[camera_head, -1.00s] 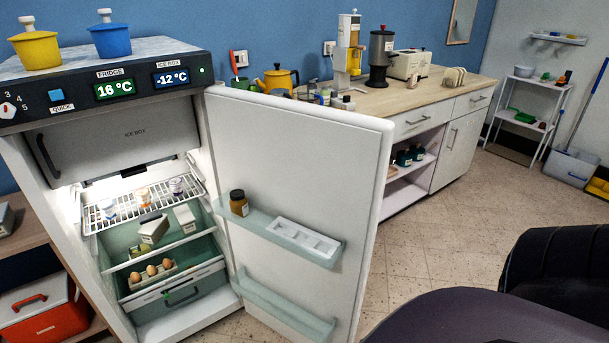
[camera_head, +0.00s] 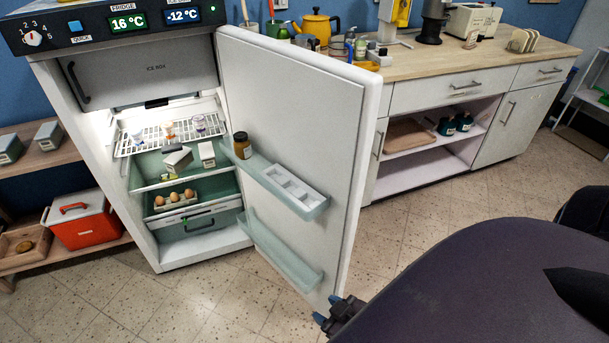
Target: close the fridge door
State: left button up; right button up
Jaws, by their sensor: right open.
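The fridge (camera_head: 100,185) stands at the left with its lit inside showing. Its white door (camera_head: 290,110) is wide open, hinged on the right side and swung out toward me. The door's inner face shows two shelves. The upper door shelf (camera_head: 270,185) holds a brown jar (camera_head: 242,146) and a white egg tray (camera_head: 295,186). My right gripper (camera_head: 327,309), dark with blue fingertips, is open and empty at the lower outer corner of the door. I cannot tell whether it touches the door. My left gripper is not in view.
A counter (camera_head: 450,55) with kitchen items on top stands behind and right of the door. A wooden shelf with a red cooler (camera_head: 85,228) is left of the fridge. The tiled floor (camera_head: 190,300) in front of the fridge is clear. My dark body fills the lower right.

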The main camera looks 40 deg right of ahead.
aim_at(308, 118)
jog(key=k+l+u, duration=0.1)
jog(key=l, duration=0.3)
jog(key=k+l+u, duration=0.1)
jog(key=k+l, duration=0.15)
jog(key=l, duration=0.15)
jog(key=k+l+u, duration=0.1)
jog(key=l, duration=0.35)
jog(key=k+l+u, duration=0.1)
jog(key=l, duration=0.3)
jog(key=l+u, duration=0.25)
jog(key=l, duration=0.65)
jog(key=l+u, duration=0.15)
jog(key=l, duration=0.7)
jog(key=i+l, duration=0.15)
jog(key=l, duration=0.2)
jog(key=i+l, duration=0.15)
jog(key=l, duration=0.25)
jog(key=k+j+u, duration=0.15)
jog(key=k+j, duration=0.15)
jog(key=k+j+u, duration=0.1)
jog(key=k+j, duration=0.2)
jog(key=j, duration=0.2)
